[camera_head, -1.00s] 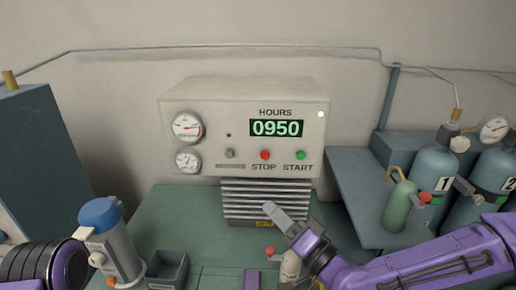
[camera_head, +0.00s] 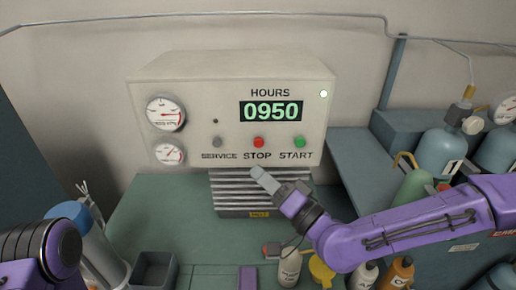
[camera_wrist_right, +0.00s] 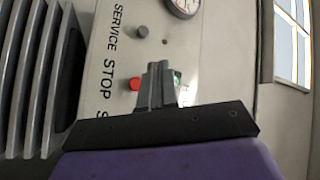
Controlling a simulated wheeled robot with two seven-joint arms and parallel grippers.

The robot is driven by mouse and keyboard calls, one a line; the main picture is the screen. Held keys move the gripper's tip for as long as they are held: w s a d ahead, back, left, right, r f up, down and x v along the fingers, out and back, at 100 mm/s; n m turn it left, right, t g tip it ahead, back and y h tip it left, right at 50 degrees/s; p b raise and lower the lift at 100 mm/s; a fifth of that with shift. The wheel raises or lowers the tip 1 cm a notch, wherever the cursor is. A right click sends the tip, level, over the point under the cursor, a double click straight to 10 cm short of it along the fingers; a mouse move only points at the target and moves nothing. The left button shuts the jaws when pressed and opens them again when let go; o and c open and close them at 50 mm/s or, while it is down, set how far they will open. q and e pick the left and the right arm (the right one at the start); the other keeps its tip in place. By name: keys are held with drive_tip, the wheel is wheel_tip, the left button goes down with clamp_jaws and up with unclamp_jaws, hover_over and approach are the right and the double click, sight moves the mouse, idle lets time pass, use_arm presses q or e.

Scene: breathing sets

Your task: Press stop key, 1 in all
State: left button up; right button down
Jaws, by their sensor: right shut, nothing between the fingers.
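The red stop key (camera_head: 259,142) sits on the front of a cream control panel (camera_head: 175,80), above the word STOP. A green start key (camera_head: 299,142) is to its right and a grey service key (camera_head: 217,142) to its left. The display (camera_head: 270,111) reads 0950. My right gripper (camera_head: 260,176) is shut and empty, a little below the stop key in the head view and apart from it in that picture. In the right wrist view the red key (camera_wrist_right: 133,84) shows beside the shut fingers (camera_wrist_right: 158,72), and the green key is partly hidden behind them. My left gripper is not visible; only its arm shows.
Two round gauges (camera_head: 166,114) are on the panel's left. A ribbed grille (camera_head: 228,195) is below it. Bottles (camera_head: 290,268), a dark bin (camera_head: 154,271) and a blue-capped cylinder (camera_head: 95,250) stand on the green bench. Numbered gas cylinders (camera_head: 440,150) stand at right.

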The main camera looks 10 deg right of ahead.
sight(259, 143)
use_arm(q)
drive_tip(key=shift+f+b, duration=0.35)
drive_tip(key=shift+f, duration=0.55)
use_arm(e)
drive_tip(key=w+d, duration=0.1)
drive_tip(key=w, duration=0.6)
drive_tip(key=shift+w+d, duration=0.2)
drive_tip(key=shift+d, duration=0.15)
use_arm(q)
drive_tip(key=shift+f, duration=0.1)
use_arm(e)
drive_tip(key=shift+w, duration=0.15)
idle(0.6)
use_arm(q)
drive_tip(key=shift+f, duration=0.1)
use_arm(e)
drive_tip(key=shift+w+d, duration=0.1)
drive_tip(key=shift+w, duration=0.15)
